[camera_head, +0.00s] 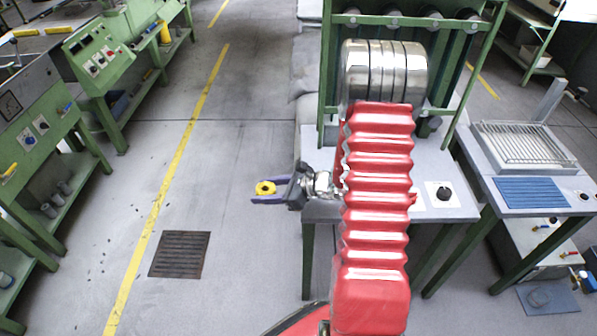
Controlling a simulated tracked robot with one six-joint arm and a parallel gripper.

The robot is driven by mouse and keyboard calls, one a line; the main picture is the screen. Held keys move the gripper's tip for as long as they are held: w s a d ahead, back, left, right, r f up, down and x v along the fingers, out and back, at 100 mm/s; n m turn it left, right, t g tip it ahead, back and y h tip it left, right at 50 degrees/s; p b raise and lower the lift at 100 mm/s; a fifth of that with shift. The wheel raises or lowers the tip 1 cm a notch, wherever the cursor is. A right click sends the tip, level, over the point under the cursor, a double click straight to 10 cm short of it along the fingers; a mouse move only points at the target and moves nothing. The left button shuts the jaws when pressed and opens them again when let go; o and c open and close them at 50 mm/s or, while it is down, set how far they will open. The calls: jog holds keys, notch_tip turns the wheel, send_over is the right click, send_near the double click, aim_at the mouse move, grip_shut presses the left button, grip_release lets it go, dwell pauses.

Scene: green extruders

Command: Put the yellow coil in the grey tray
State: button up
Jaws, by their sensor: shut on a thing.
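The yellow coil (265,188) is a small ring with a dark centre, left of the red arm in the head view. My gripper (262,191) points left with its two purple fingers, one on each side of the coil, and is shut on it. The coil is held out over the floor, clear of the benches. A grey tray-like unit (478,129) with a slatted metal rack sits on the bench at the right, far from my gripper. I cannot tell for sure whether it is the task's grey tray.
A grey-topped table (322,208) stands just behind and right of my gripper, partly hidden by my arm. Green machine benches (38,125) line the left. A dark floor grate (180,254) lies lower left. The aisle beside the yellow floor line is open.

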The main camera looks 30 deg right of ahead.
jog(key=a+f+n+g+y, duration=0.2)
jog(key=a+f+n, duration=0.1)
jog(key=a, duration=0.9)
jog(key=shift+s+f, duration=0.15)
jog(key=shift+f, duration=0.7)
jog(key=shift+s, duration=0.15)
